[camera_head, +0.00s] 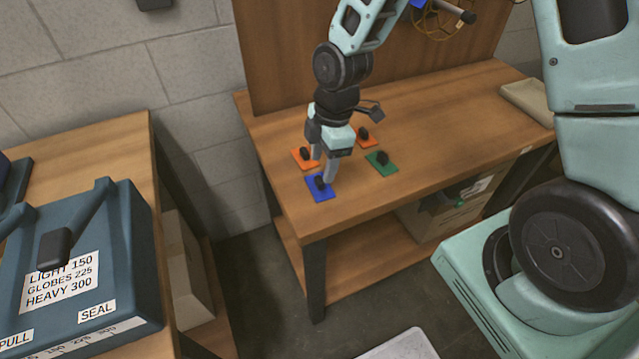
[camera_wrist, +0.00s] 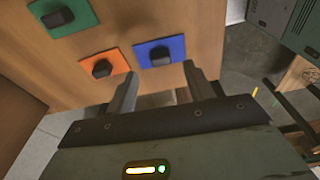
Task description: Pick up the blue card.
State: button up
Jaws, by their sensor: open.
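The blue card (camera_head: 320,196) lies flat near the left front corner of the wooden table, with a black knob (camera_head: 320,182) on top. It also shows in the wrist view (camera_wrist: 177,46), its knob (camera_wrist: 161,57) in line with the gap between my fingers. My gripper (camera_head: 321,168) is open and empty, pointing down over the blue card. In the wrist view the fingertips (camera_wrist: 160,72) sit on either side of the gap, near the card's edge. One finger partly overlaps the card in the head view; I cannot tell whether it touches.
Two orange cards, a nearer one (camera_head: 299,162) and a farther one (camera_head: 360,144), and a green card (camera_head: 391,169) lie close by, each with a black knob. A blue-grey case (camera_head: 130,250) stands on the left bench. The table's right part is mostly clear.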

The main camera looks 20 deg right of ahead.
aim_at(319, 179)
jog(key=f, duration=0.4)
jog(key=shift+a, duration=0.35)
jog(key=c, duration=1)
jog(key=shift+c, duration=0.2)
notch_tip(319, 179, up, 10)
